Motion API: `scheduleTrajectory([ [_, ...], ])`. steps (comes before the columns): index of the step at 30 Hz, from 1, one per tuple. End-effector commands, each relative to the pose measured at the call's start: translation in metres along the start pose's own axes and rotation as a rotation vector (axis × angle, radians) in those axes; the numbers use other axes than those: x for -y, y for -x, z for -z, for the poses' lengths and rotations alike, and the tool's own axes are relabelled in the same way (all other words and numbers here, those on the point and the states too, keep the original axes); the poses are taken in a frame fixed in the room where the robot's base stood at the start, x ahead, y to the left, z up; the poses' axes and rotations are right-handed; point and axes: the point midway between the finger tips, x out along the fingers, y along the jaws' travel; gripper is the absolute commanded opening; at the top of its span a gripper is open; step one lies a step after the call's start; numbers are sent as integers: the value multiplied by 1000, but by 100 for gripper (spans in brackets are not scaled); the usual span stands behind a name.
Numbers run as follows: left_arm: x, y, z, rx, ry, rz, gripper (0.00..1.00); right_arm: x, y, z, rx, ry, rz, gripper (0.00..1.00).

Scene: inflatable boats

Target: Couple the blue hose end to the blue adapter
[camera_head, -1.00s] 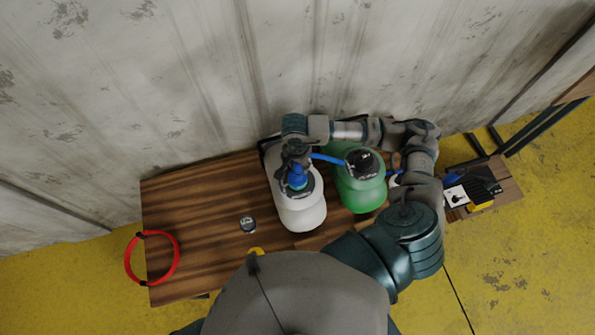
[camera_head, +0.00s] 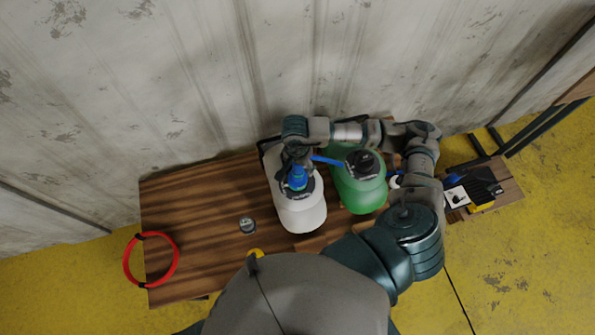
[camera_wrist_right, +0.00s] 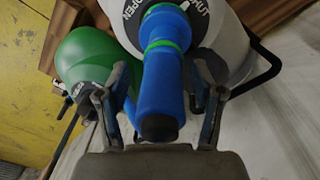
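The blue adapter (camera_head: 297,183) stands on the cap of the white jug (camera_head: 303,214); the white jug also shows in the right wrist view (camera_wrist_right: 232,40). The blue hose end (camera_wrist_right: 161,90), a blue cylinder with a dark end, lies in line with the adapter in the right wrist view, with green rings at the joint. I cannot tell whether they are locked together. My right gripper (camera_wrist_right: 162,85) has its fingers on both sides of the hose end, with gaps visible on each side. In the head view, my right gripper (camera_head: 297,158) is above the adapter. My left gripper is out of view.
A green jug (camera_head: 360,195) stands close to the right of the white jug, with the blue hose (camera_head: 328,160) passing behind its black cap. A red ring (camera_head: 127,262) and a small round gauge (camera_head: 247,225) are on the wooden table (camera_head: 195,215). The table's left part is mostly clear.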

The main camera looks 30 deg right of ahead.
Motion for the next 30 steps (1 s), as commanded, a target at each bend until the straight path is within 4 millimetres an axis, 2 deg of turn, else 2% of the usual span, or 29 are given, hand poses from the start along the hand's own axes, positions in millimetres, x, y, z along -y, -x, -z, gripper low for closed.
scheduleTrajectory([
  [5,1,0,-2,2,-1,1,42,1,1,0,1,1,2,66],
  [8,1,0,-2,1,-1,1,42,2,8,0,0,1,4,66],
  [21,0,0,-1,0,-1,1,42,0,97,2,1,1,5,66],
  [25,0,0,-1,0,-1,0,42,0,112,3,2,0,3,66],
  [30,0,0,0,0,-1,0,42,-1,119,3,2,1,2,66],
])
